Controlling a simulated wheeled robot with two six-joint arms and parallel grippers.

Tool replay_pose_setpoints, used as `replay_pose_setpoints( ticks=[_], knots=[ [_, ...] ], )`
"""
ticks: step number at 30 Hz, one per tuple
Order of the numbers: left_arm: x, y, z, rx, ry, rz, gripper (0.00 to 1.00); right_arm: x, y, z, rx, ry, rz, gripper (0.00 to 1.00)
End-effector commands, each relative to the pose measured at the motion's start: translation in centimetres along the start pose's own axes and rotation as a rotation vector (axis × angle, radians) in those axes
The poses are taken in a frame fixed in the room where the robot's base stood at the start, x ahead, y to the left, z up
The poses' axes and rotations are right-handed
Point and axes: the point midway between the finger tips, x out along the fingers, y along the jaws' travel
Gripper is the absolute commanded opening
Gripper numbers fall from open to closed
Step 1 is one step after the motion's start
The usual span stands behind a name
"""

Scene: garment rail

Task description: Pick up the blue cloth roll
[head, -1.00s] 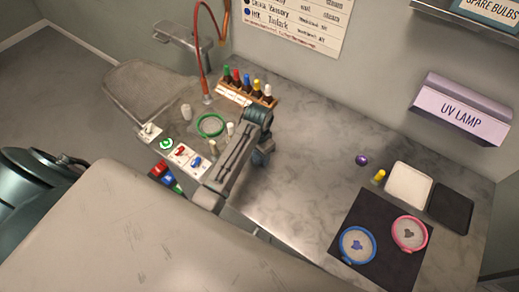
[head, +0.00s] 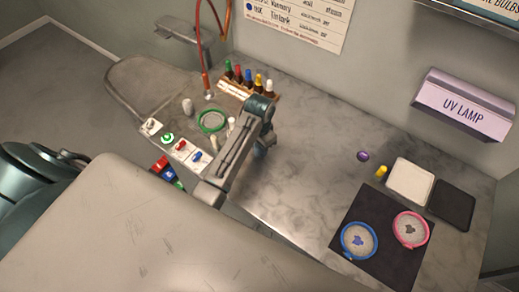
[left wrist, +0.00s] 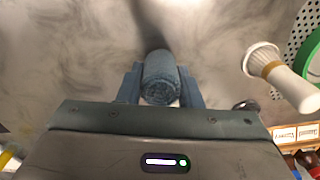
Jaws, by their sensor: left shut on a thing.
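The blue cloth roll (left wrist: 161,78) shows in the left wrist view, end-on, between the two blue-grey fingers of my left gripper (left wrist: 160,88). The fingers are shut on its sides. The roll is hidden there behind the arm and wrist. I cannot tell whether the roll touches the worktop. My right gripper is not in view.
A rack of coloured bottles (head: 250,90), a green ring (head: 211,121) and small white pieces stand close left of the gripper. A black mat (head: 376,240) with blue-rimmed and pink-rimmed dishes lies at right, beside a white tray (head: 410,182).

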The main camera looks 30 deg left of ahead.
Motion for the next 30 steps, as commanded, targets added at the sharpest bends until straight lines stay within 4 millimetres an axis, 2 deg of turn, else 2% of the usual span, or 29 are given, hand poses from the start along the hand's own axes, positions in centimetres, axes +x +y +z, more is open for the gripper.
replay_pose_setpoints(
  ticks=[4,11,15,21,30],
  knots=[
    [-1.7,0.2,0.2,0.001,0.004,-0.001,0.11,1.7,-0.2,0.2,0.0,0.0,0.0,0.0],
    [-2.0,3.5,4.7,0.0,0.003,0.001,0.11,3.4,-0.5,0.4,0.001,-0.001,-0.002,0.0],
    [-3.0,6.0,7.9,0.0,-0.001,0.004,0.11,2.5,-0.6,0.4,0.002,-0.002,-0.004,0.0],
    [-3.3,8.2,11.1,-0.001,0.001,0.002,0.11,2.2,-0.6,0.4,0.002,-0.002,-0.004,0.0],
    [-3.5,9.5,12.8,-0.001,0.001,0.0,0.11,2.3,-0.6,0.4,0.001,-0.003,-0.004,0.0]
  ],
)
